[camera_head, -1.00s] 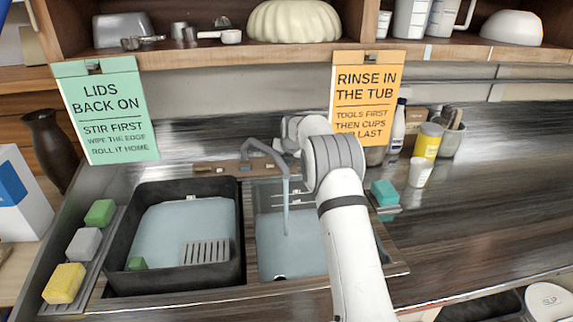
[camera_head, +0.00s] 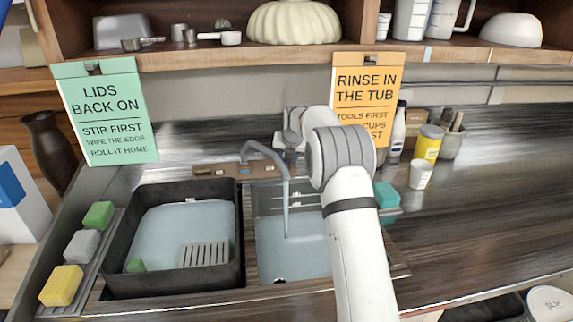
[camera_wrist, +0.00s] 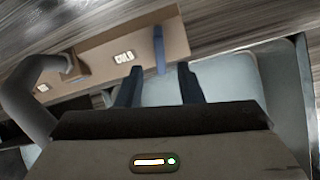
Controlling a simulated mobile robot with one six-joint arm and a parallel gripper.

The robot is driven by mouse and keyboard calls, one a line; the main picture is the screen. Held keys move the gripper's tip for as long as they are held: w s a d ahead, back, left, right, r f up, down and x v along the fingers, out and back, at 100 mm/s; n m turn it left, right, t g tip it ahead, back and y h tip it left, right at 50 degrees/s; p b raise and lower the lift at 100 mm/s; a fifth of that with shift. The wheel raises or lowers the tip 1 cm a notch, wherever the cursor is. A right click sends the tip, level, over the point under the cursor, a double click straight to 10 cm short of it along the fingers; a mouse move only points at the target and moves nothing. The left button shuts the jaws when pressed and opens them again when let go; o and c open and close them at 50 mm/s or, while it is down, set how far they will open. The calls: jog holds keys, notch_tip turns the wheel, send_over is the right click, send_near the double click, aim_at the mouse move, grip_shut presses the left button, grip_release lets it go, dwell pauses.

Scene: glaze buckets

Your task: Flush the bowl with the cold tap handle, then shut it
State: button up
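The bowl (camera_head: 268,262) is the right-hand sink basin and holds pale water. The grey tap spout (camera_head: 266,152) arches over it, and a thin stream of water (camera_head: 286,212) falls from it. In the wrist view the blue cold tap handle (camera_wrist: 159,50) stands on the tan tap ledge beside a COLD label (camera_wrist: 124,57). My gripper (camera_wrist: 160,88) is open, with its two dark fingers apart and nothing seen between the tips. The handle lies just ahead of the gap, with no clear contact. In the head view my arm hides the gripper and the cold handle.
A black tub (camera_head: 240,270) with water and a grate fills the left basin. Sponges (camera_head: 82,245) line the left edge. A teal block (camera_head: 386,194), a white cup (camera_head: 420,174) and a yellow can (camera_head: 428,146) stand right of my arm.

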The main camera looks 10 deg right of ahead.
jog(key=shift+v, duration=1.45)
